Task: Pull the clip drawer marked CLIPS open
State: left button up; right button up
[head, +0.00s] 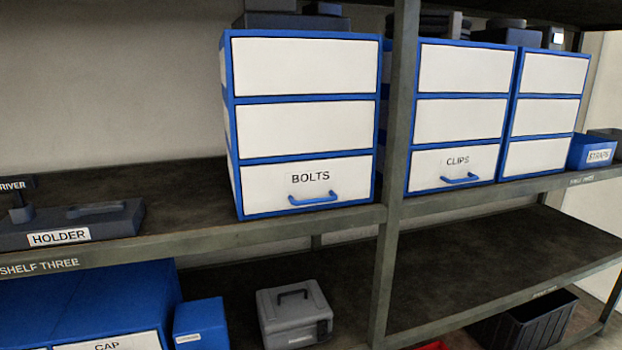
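The drawer marked CLIPS (455,168) is the bottom drawer of a blue cabinet with white fronts, right of the shelf post in the head view. Its front sits flush with the cabinet, so it looks closed. Its blue handle (460,180) is a low bar below the label. Nothing covers the label or the handle. Neither of my grippers shows in this view.
A similar cabinet with a BOLTS drawer (310,185) stands left of the upright post (394,150). Another white-fronted cabinet (545,115) and a blue STRAPS bin (592,152) stand to the right. A HOLDER base (75,225) lies far left. The shelf below CLIPS has free room.

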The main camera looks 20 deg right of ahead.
aim_at(433, 168)
jog(key=z, duration=1.35)
